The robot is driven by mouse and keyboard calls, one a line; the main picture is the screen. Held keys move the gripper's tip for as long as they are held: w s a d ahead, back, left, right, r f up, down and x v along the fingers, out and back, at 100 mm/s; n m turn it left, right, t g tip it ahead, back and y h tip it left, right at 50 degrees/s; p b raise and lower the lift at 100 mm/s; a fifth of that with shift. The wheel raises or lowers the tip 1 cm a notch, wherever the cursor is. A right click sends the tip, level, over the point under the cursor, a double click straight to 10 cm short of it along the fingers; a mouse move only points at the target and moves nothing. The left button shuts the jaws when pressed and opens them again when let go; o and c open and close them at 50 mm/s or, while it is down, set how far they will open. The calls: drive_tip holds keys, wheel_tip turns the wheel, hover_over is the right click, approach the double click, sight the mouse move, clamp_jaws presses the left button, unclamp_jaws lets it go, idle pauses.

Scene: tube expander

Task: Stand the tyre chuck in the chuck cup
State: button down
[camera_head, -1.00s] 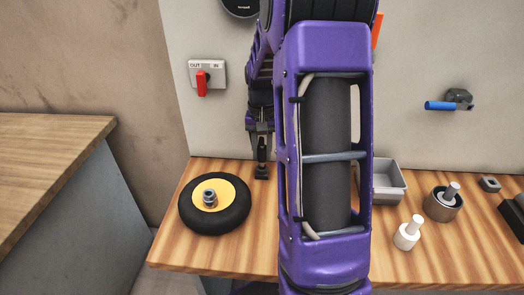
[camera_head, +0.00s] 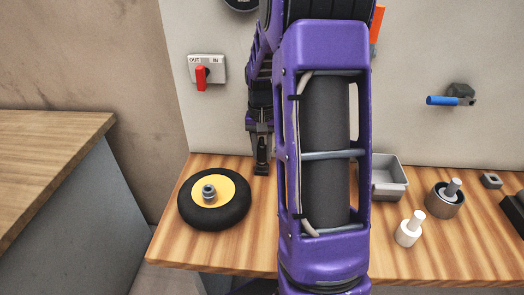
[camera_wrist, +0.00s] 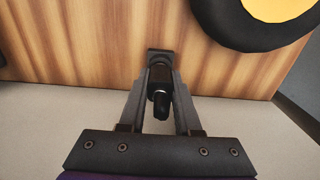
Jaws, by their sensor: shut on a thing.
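The tyre chuck (camera_wrist: 159,95), a black piece with a rounded narrow end, is between the two fingers of my gripper (camera_wrist: 160,78). My gripper is shut on it. In the head view my gripper (camera_head: 262,160) points down close to the bench's back edge, and the chuck is small and mostly hidden by the fingers. A dark squarish block (camera_wrist: 158,54) shows just beyond the fingertips at the bench edge; I cannot tell whether it is the chuck cup or the chuck's own end, nor whether the chuck stands in anything.
A black tyre with a yellow hub (camera_head: 214,198) lies left of my gripper. A grey tray (camera_head: 388,182), a metal cup with a pin (camera_head: 445,201), a white peg piece (camera_head: 410,229) and a small grey socket (camera_head: 491,181) stand to the right. A red-handled OUT/IN valve (camera_head: 201,76) is on the wall.

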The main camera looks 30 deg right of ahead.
drive_tip(key=shift+f, duration=0.25)
drive_tip(key=c, duration=0.5)
unclamp_jaws()
drive_tip(key=shift+r, duration=0.1)
drive_tip(key=shift+r+p, duration=2.65)
drive_tip(key=shift+r, duration=0.75)
drive_tip(key=shift+r+p, duration=0.4)
drive_tip(key=shift+r, duration=0.6)
